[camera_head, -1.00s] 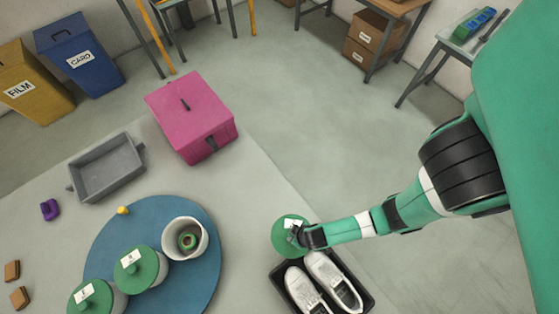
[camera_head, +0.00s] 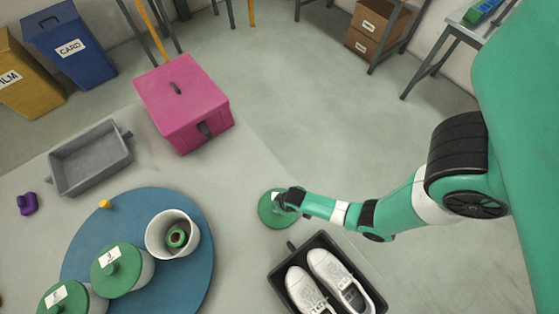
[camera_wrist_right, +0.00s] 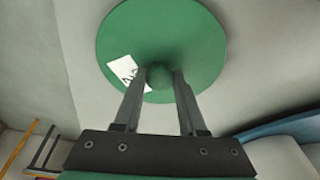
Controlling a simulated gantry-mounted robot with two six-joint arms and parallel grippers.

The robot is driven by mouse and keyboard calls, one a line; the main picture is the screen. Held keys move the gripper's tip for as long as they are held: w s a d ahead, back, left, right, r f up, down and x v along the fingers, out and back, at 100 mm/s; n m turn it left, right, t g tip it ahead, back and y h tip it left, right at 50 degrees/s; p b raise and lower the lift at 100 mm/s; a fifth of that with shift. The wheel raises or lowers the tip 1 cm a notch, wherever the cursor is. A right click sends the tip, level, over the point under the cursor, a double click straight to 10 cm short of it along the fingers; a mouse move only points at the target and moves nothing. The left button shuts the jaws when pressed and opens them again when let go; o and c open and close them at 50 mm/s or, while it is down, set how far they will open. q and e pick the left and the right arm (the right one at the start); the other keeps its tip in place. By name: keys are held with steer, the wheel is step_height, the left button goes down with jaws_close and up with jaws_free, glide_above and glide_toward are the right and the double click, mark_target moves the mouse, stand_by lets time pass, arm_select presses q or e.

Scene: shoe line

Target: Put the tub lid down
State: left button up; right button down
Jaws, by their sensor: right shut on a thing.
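The green round tub lid (camera_head: 270,212) with a white label is at the right part of the table, beyond the shoe tray. My right gripper (camera_head: 287,199) is shut on its knob; the lid fills the upper middle of the right wrist view (camera_wrist_right: 190,35), the knob between the two fingers (camera_wrist_right: 158,82). I cannot tell whether the lid touches the table. An open white tub (camera_head: 160,247) with a green ring-like thing inside stands on the blue round mat (camera_head: 190,290). Two tubs with green lids (camera_head: 112,262) stand beside it. My left gripper is not in view.
A black tray (camera_head: 280,276) with white shoes (camera_head: 338,277) is close to the lid. A pink box (camera_head: 185,95), a grey bin (camera_head: 88,165), a yellow knob-like thing (camera_head: 105,204) and a purple thing (camera_head: 27,203) lie farther left. The table between lid and pink box is clear.

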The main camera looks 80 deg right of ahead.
steer(key=shift+f, duration=0.7)
steer(key=shift+r, duration=0.15)
steer(key=shift+f, duration=0.25)
steer(key=shift+c, duration=2.3)
jaws_free()
steer(key=shift+r, duration=0.1)
arm_select(q)
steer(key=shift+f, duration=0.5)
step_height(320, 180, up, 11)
steer(key=p, duration=1)
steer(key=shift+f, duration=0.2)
arm_select(e)
steer(key=v, duration=1.2)
steer(key=shift+s+a+r, duration=0.1)
steer(key=shift+s, duration=0.05)
